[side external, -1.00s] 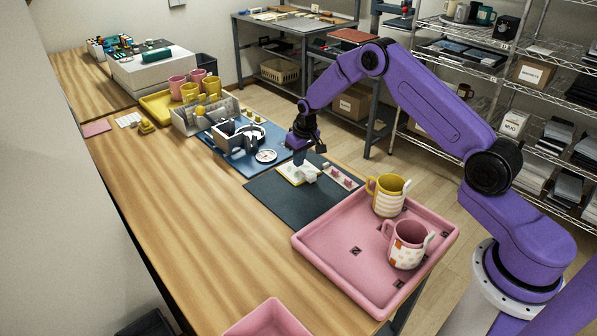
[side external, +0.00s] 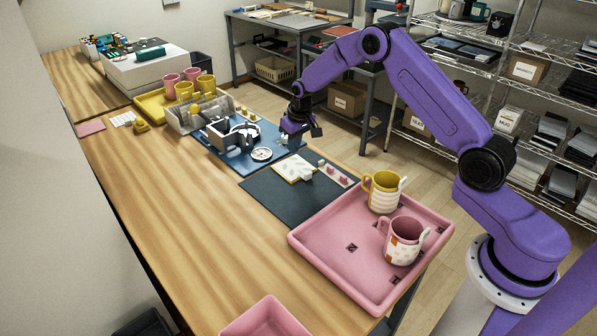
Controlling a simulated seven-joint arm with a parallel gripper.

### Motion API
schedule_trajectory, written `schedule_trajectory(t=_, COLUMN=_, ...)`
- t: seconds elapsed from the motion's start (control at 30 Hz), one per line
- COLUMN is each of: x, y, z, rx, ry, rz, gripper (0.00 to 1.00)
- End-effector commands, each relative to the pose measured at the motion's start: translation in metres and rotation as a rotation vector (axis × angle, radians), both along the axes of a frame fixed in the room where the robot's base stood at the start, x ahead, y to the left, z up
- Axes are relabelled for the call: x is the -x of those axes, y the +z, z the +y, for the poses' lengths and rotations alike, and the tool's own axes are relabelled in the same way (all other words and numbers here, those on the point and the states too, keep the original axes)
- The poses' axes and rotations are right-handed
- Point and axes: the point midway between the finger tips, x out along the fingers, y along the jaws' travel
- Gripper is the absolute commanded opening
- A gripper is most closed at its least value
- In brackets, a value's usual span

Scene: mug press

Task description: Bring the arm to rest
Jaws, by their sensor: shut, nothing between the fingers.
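My gripper (side external: 294,146) hangs from the purple arm above the near right edge of the blue press board, close to the dark mat. It is shut and holds nothing. The arm reaches in from the right, over the far side of the table.
The mug press (side external: 233,137) stands on the blue board (side external: 212,150). The dark mat (side external: 290,205) holds a pale block (side external: 294,167). A yellow tray (side external: 151,106) with several mugs is farther back. The table's left part (side external: 160,210) is bare. A pink bin (side external: 265,318) is in front.

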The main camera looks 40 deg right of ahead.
Motion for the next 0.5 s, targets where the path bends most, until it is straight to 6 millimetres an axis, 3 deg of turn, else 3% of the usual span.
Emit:
schedule_trajectory(t=0.13, x=0.009, y=0.016, z=0.02, rx=0.0, ry=0.046, rz=0.003, gripper=0.0)
schedule_trajectory(t=0.27, x=0.035, y=0.045, z=0.06, rx=0.0, ry=0.143, rz=0.016, gripper=0.0)
schedule_trajectory(t=0.5, x=0.118, y=0.099, z=0.128, rx=0.008, ry=0.354, rz=0.049, gripper=0.0)
